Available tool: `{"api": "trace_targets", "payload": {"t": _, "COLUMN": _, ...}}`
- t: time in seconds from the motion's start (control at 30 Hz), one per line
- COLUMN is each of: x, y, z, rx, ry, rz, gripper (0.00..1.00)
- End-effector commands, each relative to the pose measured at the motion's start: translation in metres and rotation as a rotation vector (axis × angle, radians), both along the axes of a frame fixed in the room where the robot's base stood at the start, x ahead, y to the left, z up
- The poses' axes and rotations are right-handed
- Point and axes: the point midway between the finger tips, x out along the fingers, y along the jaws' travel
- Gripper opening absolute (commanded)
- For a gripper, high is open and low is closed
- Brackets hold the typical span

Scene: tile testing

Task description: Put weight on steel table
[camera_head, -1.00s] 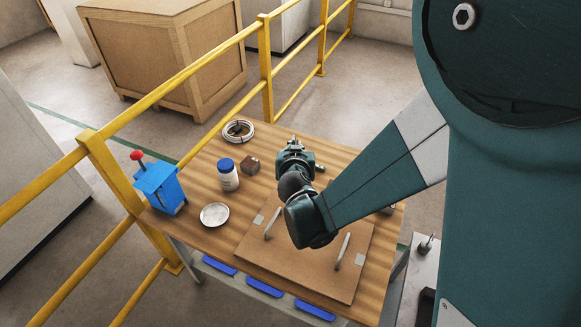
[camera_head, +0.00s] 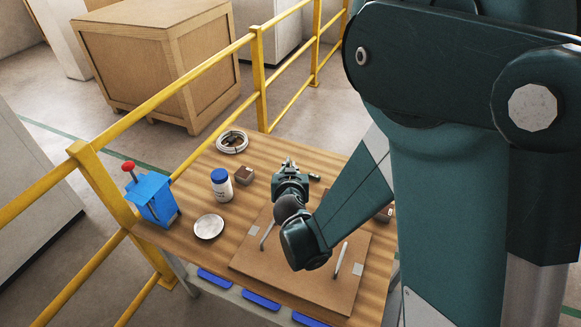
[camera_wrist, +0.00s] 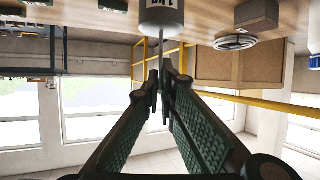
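In the head view my gripper (camera_head: 289,172) is over the wooden table (camera_head: 190,237), beyond the brown board. The weight is hidden there behind the gripper and wrist. The steel table cannot be made out now; my arm covers the right side.
A blue-capped bottle (camera_head: 221,185), a small brown block (camera_head: 244,175), a round dish (camera_head: 208,227), a coil of cable (camera_head: 232,141) and a blue device (camera_head: 153,198) stand left of my gripper. A yellow railing (camera_head: 258,70) runs behind.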

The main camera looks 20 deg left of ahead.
Motion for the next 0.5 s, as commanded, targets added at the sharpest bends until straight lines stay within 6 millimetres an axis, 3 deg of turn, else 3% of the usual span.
{"api": "trace_targets", "payload": {"t": 0.5, "x": 0.000, "y": 0.000, "z": -0.033, "rx": 0.000, "ry": -0.001, "rz": 0.000, "gripper": 0.00}}
